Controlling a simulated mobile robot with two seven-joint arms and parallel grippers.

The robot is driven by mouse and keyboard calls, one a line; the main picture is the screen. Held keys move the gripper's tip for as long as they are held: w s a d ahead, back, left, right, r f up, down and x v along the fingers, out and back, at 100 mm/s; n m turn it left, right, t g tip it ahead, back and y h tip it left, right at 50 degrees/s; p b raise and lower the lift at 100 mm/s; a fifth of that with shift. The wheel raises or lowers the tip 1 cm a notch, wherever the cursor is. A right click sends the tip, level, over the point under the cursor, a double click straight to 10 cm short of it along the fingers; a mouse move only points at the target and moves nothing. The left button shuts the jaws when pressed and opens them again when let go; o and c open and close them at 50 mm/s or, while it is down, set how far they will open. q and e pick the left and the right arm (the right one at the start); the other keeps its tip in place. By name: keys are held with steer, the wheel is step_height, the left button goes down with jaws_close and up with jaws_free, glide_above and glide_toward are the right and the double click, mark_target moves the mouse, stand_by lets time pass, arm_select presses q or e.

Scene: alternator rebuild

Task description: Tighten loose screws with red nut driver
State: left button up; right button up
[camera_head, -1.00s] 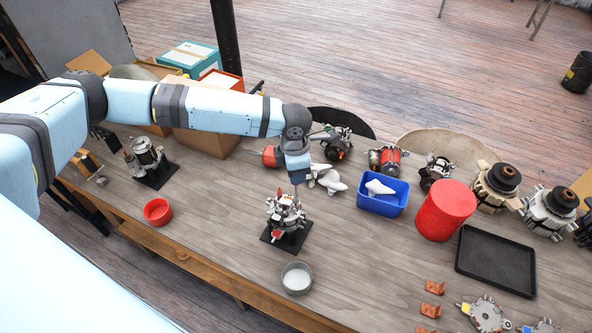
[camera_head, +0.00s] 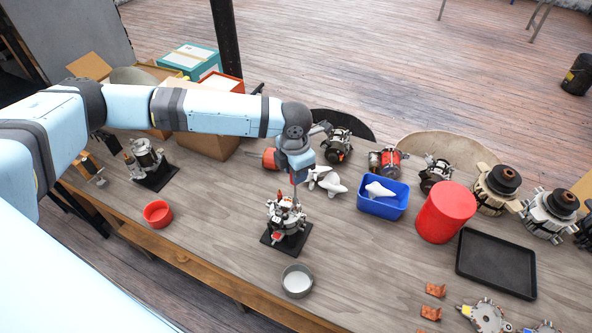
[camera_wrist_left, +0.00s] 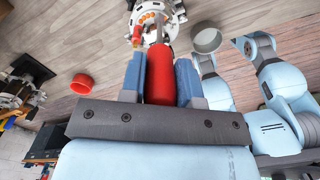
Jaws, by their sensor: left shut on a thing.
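My left gripper (camera_wrist_left: 160,85) is shut on the red nut driver (camera_wrist_left: 159,72), with a blue finger on each side of its handle. In the head view the left gripper (camera_head: 297,172) is above the alternator assembly (camera_head: 284,222), which stands on a black square base. The driver points down at the top of this assembly. Whether its tip touches a screw I cannot tell. The assembly also shows in the wrist view (camera_wrist_left: 158,18), beyond the driver. The screws are too small to make out. My right gripper is not clearly seen.
A grey round bowl (camera_head: 297,281) stands just in front of the assembly. A red bowl (camera_head: 158,213) is to the left, near the table edge. A blue bin (camera_head: 384,207), a red cylinder (camera_head: 445,211) and a black tray (camera_head: 497,262) stand to the right.

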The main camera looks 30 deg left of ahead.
arm_select(q)
steer(key=n, duration=1.2)
steer(key=shift+n, duration=0.3)
steer(key=n, duration=1.1)
steer(key=shift+s, duration=0.1)
steer(key=n, duration=0.5)
steer(key=shift+g+y, duration=0.3)
steer(key=n, duration=1.2)
steer(key=shift+s, duration=0.1)
steer(key=n, duration=0.6)
